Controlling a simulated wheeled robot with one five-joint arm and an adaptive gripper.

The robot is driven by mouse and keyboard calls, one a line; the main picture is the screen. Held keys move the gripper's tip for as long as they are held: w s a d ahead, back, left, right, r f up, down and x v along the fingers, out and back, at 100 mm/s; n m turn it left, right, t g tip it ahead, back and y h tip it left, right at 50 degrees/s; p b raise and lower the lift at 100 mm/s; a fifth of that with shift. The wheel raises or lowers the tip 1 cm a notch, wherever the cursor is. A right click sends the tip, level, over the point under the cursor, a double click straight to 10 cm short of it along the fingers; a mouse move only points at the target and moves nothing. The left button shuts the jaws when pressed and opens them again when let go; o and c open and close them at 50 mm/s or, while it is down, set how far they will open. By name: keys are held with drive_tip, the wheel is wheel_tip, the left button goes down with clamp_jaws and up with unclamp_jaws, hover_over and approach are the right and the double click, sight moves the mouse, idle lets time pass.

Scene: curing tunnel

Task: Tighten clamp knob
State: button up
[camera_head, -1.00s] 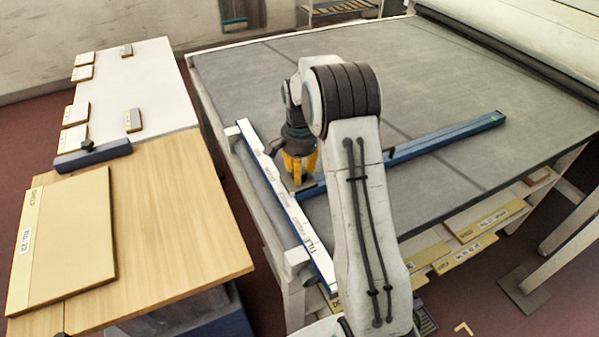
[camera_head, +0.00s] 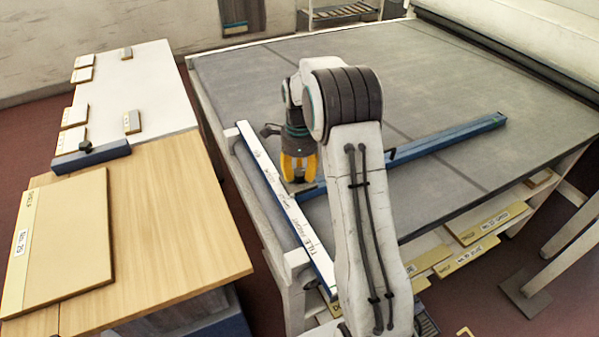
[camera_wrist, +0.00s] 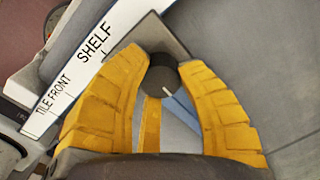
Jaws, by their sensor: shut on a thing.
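The clamp knob (camera_wrist: 161,76) is a small dark round knob with a pale pointer line. In the wrist view it sits between the tips of the yellow fingers of my gripper (camera_wrist: 162,84), which is shut on it. In the head view my gripper (camera_head: 298,170) points down beside the white rail at the table's near left corner, and the knob is hidden or too small to make out there. A grey plate (camera_wrist: 146,30) lies under the knob. The blue bar (camera_head: 440,139) runs from beneath the gripper across the grey table.
The white rail (camera_head: 285,200), lettered "TILE FRONT" and "SHELF", lies along the table edge close beside my gripper. The grey tabletop (camera_head: 430,85) is otherwise mostly clear. A wooden bench (camera_head: 180,220) at left holds a tan board (camera_head: 75,235) and a blue clamp piece (camera_head: 92,157).

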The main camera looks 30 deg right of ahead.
sight(300, 172)
drive_tip(key=shift+s+f+m, duration=0.1)
drive_tip(key=shift+f+m, duration=0.1)
drive_tip(key=shift+m, duration=1.3)
drive_tip(key=o, duration=1.2)
drive_tip(key=shift+r, duration=0.1)
drive_tip(key=shift+o, duration=0.2)
drive_tip(key=shift+r, duration=0.1)
wheel_tip(300, 172, up, 12)
